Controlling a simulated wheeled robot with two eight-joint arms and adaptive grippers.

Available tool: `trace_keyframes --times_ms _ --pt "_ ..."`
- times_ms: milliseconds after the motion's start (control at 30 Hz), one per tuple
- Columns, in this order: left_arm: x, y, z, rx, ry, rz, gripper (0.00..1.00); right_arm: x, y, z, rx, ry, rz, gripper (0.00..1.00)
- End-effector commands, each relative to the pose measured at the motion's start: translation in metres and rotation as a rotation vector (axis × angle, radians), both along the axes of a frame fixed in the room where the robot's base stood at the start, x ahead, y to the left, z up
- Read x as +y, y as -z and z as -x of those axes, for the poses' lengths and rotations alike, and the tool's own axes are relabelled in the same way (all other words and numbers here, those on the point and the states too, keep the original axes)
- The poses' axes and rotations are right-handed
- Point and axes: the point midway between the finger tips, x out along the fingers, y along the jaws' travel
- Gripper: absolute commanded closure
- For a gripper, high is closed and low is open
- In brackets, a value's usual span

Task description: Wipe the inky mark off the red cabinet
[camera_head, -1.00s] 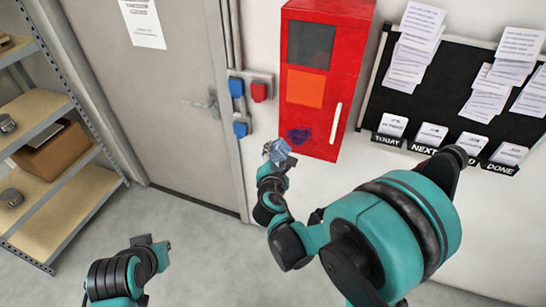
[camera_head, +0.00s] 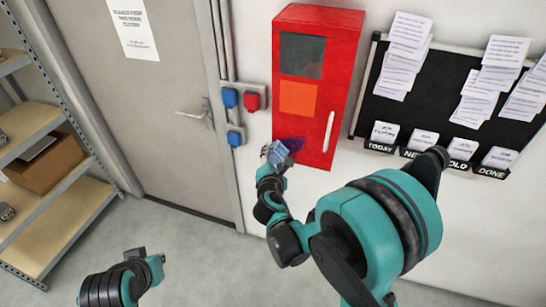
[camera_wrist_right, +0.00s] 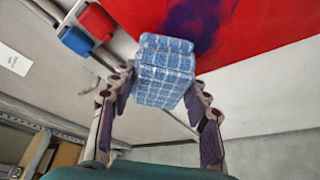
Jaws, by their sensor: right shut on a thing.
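The red cabinet (camera_head: 337,60) is fixed to the wall in the head view. The inky mark (camera_head: 294,144) is a dark blue-purple smudge low on its front, partly hidden behind the cloth. In the right wrist view the mark (camera_wrist_right: 196,22) shows on the red face above the cloth. My right gripper (camera_head: 272,160) is shut on a blue checked cloth (camera_wrist_right: 162,72), held as a block between its fingers. The cloth is in front of the mark's lower part; I cannot tell if it touches the cabinet. My left gripper (camera_head: 156,264) is low at the left, away from the cabinet; its jaws are unclear.
Blue and red wall sockets (camera_head: 251,101) sit just left of the cabinet. A black board (camera_head: 398,108) with papers hangs to its right. A grey door (camera_head: 160,110) and a shelf with a cardboard box (camera_head: 48,165) are at left. The floor (camera_head: 200,265) between is clear.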

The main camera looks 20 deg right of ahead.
Motion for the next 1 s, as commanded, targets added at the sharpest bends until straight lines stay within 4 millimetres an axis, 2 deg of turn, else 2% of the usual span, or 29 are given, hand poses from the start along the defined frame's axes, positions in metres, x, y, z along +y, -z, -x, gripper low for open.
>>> trace_keyframes --times_ms 1000 --pt "0.000 0.002 0.000 0.000 0.000 0.000 1.00 -0.010 0.000 -0.015 0.000 0.000 0.000 0.77"
